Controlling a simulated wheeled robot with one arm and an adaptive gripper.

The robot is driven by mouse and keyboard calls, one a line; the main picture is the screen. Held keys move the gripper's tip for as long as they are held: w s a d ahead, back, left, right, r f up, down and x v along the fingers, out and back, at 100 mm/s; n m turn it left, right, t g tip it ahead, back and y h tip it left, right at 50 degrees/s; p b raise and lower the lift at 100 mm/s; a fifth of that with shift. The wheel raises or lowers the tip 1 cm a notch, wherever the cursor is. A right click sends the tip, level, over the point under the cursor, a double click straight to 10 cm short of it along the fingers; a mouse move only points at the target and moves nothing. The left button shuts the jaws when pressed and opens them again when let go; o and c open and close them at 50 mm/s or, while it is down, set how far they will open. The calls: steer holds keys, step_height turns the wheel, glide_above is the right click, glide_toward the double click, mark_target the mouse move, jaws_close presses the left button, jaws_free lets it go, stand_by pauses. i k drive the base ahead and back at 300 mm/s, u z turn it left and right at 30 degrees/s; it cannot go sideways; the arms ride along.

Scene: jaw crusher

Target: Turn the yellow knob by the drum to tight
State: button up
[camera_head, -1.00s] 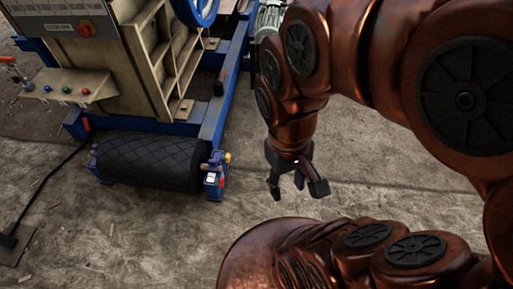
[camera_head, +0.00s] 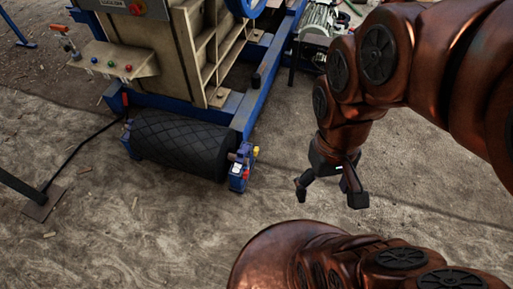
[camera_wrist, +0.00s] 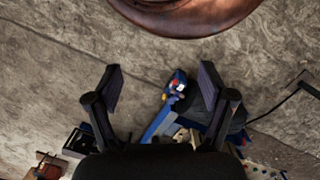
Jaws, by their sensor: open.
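The black ribbed drum (camera_head: 180,143) lies at the low end of the blue machine frame. A small yellow knob (camera_head: 256,151) sits at the drum's right end, by a blue bracket (camera_head: 239,176) with a red part. My gripper (camera_head: 329,195) is open and empty, to the right of the knob and apart from it. In the wrist view my gripper's two fingers (camera_wrist: 160,80) are spread wide. The blue bracket (camera_wrist: 178,82) shows between them, farther off, with the drum (camera_wrist: 236,118) partly hidden behind the right finger.
A control shelf with coloured buttons (camera_head: 112,62) and a red stop button (camera_head: 136,8) are at the upper left. A motor (camera_head: 318,18) stands at the top. A black post foot (camera_head: 42,203) is on the left. The ground before the drum is clear.

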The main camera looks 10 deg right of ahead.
mark_target(255, 150)
steer(key=z, duration=0.2)
steer(key=i, duration=1.2)
steer(key=u, duration=0.4)
